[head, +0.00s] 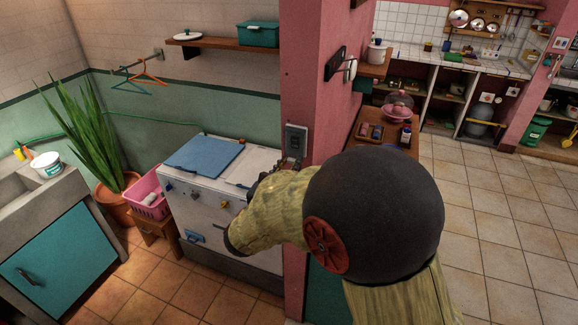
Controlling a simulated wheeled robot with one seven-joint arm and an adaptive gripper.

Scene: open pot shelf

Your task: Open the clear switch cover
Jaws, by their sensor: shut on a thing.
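The switch box with its clear switch cover (296,138) is a small dark, upright box on the end face of the pink pillar, above the right end of the white washing machine. My gripper (290,164) is at the box's lower edge, small and dark, partly hidden by my own arm. Its jaws are shut on the cover at its lower edge. The fingertips and the exact contact are too small to make out. I cannot tell how far the cover is tilted from the box.
The washing machine (240,168) with a blue lid (205,157) stands left of the pillar (306,60). A black wall bracket (335,63) juts from the pillar's side. Tiled floor (500,250) at right is clear.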

